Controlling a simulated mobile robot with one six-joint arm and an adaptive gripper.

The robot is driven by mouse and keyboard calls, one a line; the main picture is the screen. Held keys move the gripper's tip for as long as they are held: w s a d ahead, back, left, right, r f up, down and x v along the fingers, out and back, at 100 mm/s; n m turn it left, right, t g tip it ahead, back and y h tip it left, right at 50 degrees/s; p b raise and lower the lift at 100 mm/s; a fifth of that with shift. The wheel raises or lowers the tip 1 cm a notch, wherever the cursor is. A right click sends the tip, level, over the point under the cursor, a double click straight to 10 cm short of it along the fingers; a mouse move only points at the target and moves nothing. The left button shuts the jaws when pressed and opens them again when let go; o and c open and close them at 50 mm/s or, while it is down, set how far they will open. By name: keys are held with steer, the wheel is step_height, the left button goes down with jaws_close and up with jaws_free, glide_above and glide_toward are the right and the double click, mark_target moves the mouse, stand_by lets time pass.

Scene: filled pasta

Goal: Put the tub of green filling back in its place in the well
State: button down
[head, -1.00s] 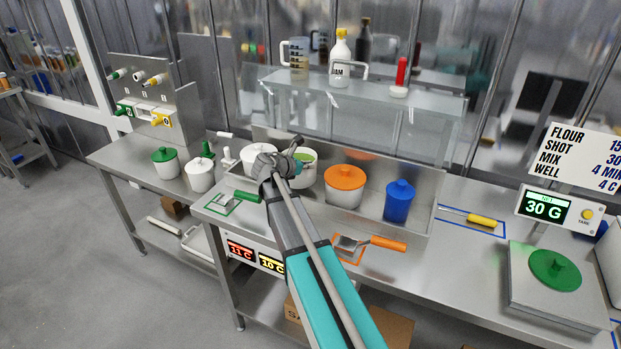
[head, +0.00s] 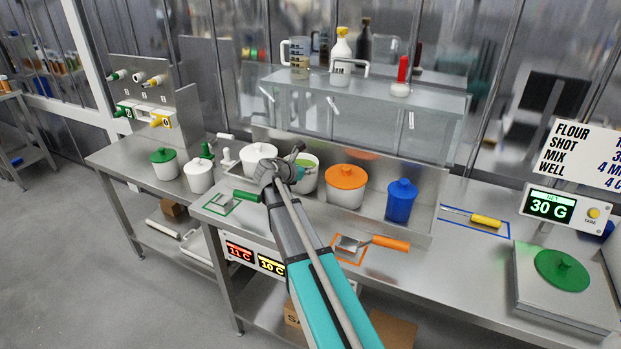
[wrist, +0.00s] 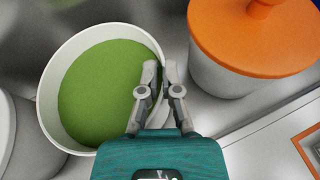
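The tub of green filling (head: 309,181) is a white, open tub with its green contents showing. It stands upright in the long metal well, between the white-lidded tub (head: 252,158) and the orange-lidded tub (head: 345,195). My gripper (wrist: 160,68) is at its right rim in the wrist view, one finger inside the wall and one outside, closed on the rim. In the head view my gripper (head: 296,155) partly hides the tub's left side. Whether the tub's base rests on the well floor cannot be told.
A blue tub (head: 400,203) stands at the well's right end. A green lid (head: 562,271) lies on the scale (head: 555,305). An orange-handled scoop (head: 385,242) and a green-handled scoop (head: 245,196) lie in front of the well. A glass-like shelf (head: 370,95) stands behind.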

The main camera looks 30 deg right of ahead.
steer(key=shift+f, duration=0.45)
steer(key=c, duration=0.8)
jaws_free()
steer(key=shift+a, duration=0.1)
steer(key=p+v, duration=0.4)
steer(key=v, duration=0.8)
